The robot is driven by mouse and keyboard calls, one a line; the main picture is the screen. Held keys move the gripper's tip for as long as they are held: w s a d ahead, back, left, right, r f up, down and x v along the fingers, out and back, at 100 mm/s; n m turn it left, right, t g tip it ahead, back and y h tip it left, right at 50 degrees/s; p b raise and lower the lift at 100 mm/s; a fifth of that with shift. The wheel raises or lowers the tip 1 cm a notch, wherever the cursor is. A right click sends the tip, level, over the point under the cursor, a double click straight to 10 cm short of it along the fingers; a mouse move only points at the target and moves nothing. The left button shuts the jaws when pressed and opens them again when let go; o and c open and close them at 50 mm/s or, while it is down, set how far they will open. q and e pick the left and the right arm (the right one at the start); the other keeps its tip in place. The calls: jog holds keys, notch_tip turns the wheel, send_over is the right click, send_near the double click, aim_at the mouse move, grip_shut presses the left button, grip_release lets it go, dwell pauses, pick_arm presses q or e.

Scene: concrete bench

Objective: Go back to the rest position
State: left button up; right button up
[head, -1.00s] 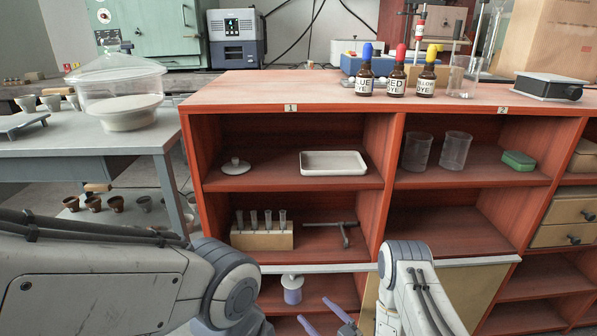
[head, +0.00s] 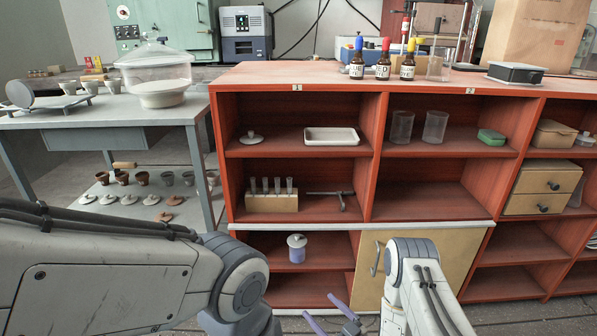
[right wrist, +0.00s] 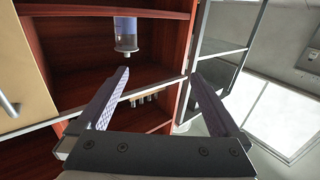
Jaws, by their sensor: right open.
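My right gripper (head: 322,308) shows at the bottom of the head view, its two purple fingers apart with nothing between them. In the right wrist view my right gripper (right wrist: 160,73) is also open and empty. My left arm crosses the lower left of the head view, but its gripper is out of sight. The jar (right wrist: 126,35) appears upside down in the right wrist view.
The red shelf unit (head: 300,75) fills the middle ahead. A tan door with a handle (head: 435,262) is beside the jar's compartment. Dye bottles (head: 383,66) stand on top. A grey table (head: 90,117) with a glass vessel stands at left. Grey floor lies below the unit.

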jog(key=w+a+r+n+g+h+p, duration=0.25)
jog(key=w+a+r+g, duration=0.2)
jog(key=r, duration=0.25)
notch_tip(320, 180, up, 8)
jog(key=s+a+g+h, duration=0.2)
jog(key=h, duration=0.2)
jog(key=s+d+r+m+g+h+p, duration=0.1)
jog(key=s+r+g, duration=0.1)
jog(key=s+r, duration=0.6)
jog(key=s+d+r+m+g+h+p, duration=0.1)
jog(key=s+d+r+g+p, duration=0.15)
jog(key=s, duration=0.95)
jog(key=s+d+r+m+g+h+p, duration=0.1)
jog(key=s+r+g, duration=0.2)
jog(key=s+r, duration=0.45)
notch_tip(320, 180, up, 37)
jog(key=s+p, duration=0.3)
jog(key=p, duration=3.4)
jog(key=shift+p, duration=0.3)
jog(key=shift+f+n+h, duration=0.15)
jog(key=shift+n+h, duration=0.1)
